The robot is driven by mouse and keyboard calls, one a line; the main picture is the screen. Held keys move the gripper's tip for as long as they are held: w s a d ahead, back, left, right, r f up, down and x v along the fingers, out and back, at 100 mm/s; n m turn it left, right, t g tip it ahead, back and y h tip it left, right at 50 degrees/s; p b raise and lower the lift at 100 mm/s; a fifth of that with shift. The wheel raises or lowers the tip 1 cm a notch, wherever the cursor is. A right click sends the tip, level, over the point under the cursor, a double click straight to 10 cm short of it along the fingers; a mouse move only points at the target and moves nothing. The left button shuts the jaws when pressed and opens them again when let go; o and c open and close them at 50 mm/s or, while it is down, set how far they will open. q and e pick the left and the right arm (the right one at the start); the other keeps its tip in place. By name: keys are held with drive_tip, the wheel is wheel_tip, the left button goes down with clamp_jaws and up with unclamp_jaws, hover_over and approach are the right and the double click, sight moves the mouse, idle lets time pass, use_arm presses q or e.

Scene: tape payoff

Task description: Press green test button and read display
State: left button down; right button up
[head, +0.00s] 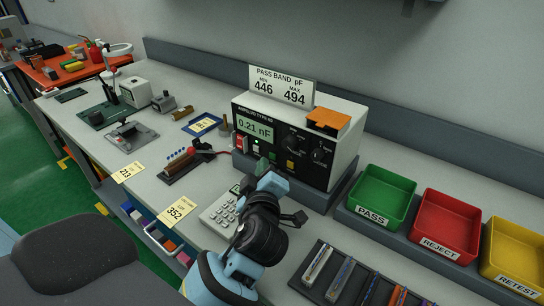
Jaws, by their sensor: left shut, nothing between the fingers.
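The capacitance meter (345,150) stands on the bench, its front facing left. Its lit display (254,128) reads 0.21 nF. A card (281,87) on top says PASS BAND pF, MIN 446, MAX 494. My left gripper (267,175) is shut and empty, close in front of the meter. I cannot tell whether it touches the button. My right gripper is not in view.
Green PASS (361,219), red REJECT (432,245) and yellow RETEST (508,277) bins stand at right. A calculator (216,216) lies beside my left arm. A fixture with red leads (187,163) and yellow cards (178,211) lie left. A tray of strips (340,300) is in front.

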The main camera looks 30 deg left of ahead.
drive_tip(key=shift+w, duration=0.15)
use_arm(q)
drive_tip(key=shift+s, duration=0.5)
drive_tip(key=shift+s+a, duration=0.15)
drive_tip(key=shift+s, duration=1.85)
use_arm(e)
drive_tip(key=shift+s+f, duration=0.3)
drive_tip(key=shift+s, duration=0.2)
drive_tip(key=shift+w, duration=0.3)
